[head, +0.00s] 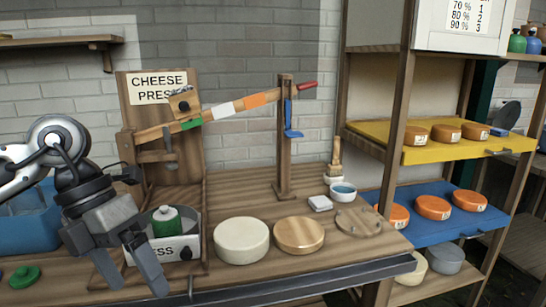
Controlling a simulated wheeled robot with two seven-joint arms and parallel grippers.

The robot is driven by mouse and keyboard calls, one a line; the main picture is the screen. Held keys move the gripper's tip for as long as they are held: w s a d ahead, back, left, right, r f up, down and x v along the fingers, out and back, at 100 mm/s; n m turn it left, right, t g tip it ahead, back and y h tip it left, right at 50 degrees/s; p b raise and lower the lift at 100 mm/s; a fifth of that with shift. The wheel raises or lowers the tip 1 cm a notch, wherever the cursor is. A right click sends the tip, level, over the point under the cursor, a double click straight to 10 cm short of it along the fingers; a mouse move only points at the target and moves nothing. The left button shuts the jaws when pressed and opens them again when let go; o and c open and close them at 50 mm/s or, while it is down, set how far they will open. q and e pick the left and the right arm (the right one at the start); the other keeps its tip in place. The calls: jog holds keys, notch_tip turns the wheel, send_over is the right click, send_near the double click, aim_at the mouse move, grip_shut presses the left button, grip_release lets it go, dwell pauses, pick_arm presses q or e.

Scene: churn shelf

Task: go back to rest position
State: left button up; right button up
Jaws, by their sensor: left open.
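My left gripper (133,272) comes in from the left, over the front left part of the wooden bench (330,247). Its two fingers point down and are spread apart, with nothing held between them. It is in front of the cheese press (152,95), partly hiding a white box (193,243) at its foot. A dark green weight-like object (166,215) stands in that box, just behind the fingers. My right gripper is not in view.
A pale cheese wheel (241,238) and a wooden disc (299,233) lie on the bench right of the gripper. A blue crate (25,222) stands at left. Shelves with yellow (380,132) and blue trays (440,232) of orange cheeses stand at right.

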pick_arm(q)
jog(key=s+d+r+n+t+h, duration=0.15)
jog(key=d+n+t+h, duration=0.25)
jog(key=d+n+h, duration=1)
jog(key=w+f+n+t+y, duration=0.5)
jog(key=f+n+t+y, duration=0.2)
jog(key=f+n+t, duration=0.6)
jog(key=s+a+f+n+g+y, duration=0.2)
jog(key=s+a+f+n+y, duration=0.1)
jog(key=f, duration=0.6)
jog(key=s+a+f+n+g+y, duration=0.3)
jog(key=s+f+n+y, duration=0.1)
jog(key=s+f+n, duration=0.3)
notch_tip(320, 180, down, 2)
jog(key=shift+s+f+n+y, duration=0.2)
jog(key=shift+s+n+y, duration=0.2)
jog(key=shift+s, duration=0.25)
